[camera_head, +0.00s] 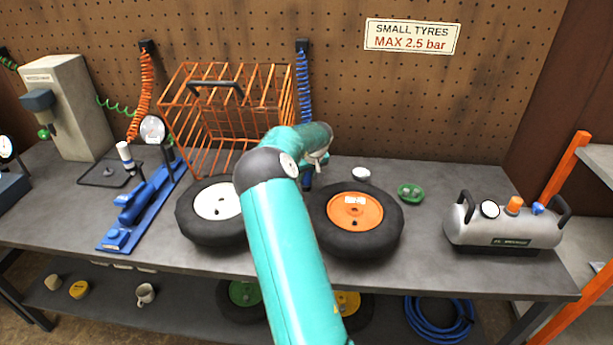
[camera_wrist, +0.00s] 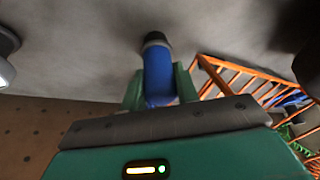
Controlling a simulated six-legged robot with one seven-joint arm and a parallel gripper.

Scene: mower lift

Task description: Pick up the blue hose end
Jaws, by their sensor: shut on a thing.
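The blue hose end (camera_wrist: 158,78) is a blue cylinder with a dark tip, between the two green fingers of my gripper (camera_wrist: 160,90) in the wrist view. My gripper is shut on it. In the head view, my gripper (camera_head: 317,161) is at the back of the bench, between the orange cage and the orange-hubbed wheel. A short blue piece of the hose end (camera_head: 307,181) shows just below it. The blue coiled hose (camera_head: 304,85) hangs on the pegboard behind. I cannot tell whether the dark tip touches the bench.
An orange wire cage (camera_head: 180,120) stands close on the left. A white-hubbed wheel (camera_head: 217,201) and an orange-hubbed wheel (camera_head: 355,210) lie either side of my arm. A white lid (camera_head: 361,174), green dish (camera_head: 410,193) and silver tank (camera_head: 503,224) are to the right.

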